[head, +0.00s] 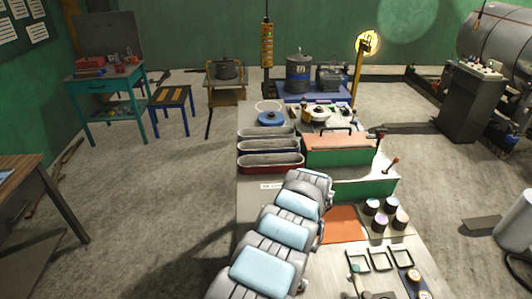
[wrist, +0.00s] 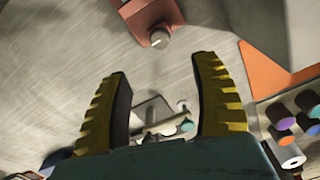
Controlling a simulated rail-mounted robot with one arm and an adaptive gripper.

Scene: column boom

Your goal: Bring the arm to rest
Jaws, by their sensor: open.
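My gripper (wrist: 160,65) shows in the wrist view with its two yellow ribbed fingers spread wide apart. It is open, and nothing is held between the fingers. In the head view my arm (head: 283,232), grey with light blue panels, reaches from the bottom edge up over the bench (head: 262,199). Its far end is near the oval trays and the green box; I cannot make out the gripper there. In the wrist view a reddish block with a round knob (wrist: 158,38) is beyond the fingertips.
Oval trays (head: 270,162) and a green box with an orange-brown top (head: 338,148) stand beyond the arm. Levers (head: 391,165) rise at right. An orange mat (head: 343,224), several dark cups (head: 380,224) and square frames (head: 362,261) lie right of the arm.

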